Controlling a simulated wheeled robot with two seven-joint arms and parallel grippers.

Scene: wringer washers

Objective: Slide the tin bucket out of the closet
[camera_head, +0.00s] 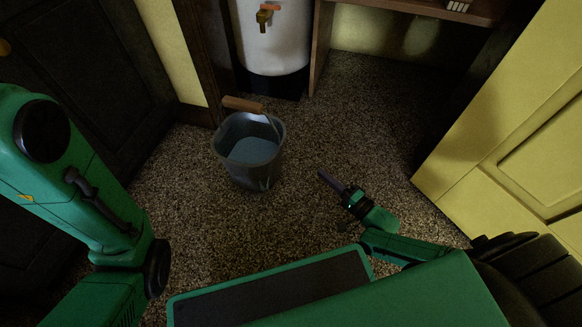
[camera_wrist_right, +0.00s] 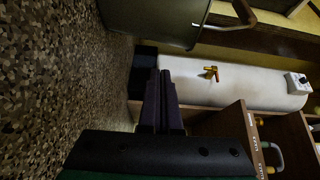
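The tin bucket (camera_head: 252,158) stands upright on the speckled carpet, a little in front of the white cylindrical tank, with its wooden-grip handle (camera_head: 243,104) at the far side of its rim. In the right wrist view, part of the bucket (camera_wrist_right: 150,18) shows at the top edge. My right gripper (camera_head: 323,176) is low over the carpet to the right of the bucket, apart from it. Its two dark fingers (camera_wrist_right: 164,76) lie side by side, shut with nothing visible between them. My left arm shows at the left, but its gripper is out of view.
The white tank (camera_head: 270,40) with a brass tap stands behind the bucket, beside a wooden shelf unit (camera_head: 319,50). A dark door (camera_head: 85,70) is at the left and a yellow panelled door (camera_head: 515,140) at the right. Carpet (camera_head: 365,105) is clear right of the bucket.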

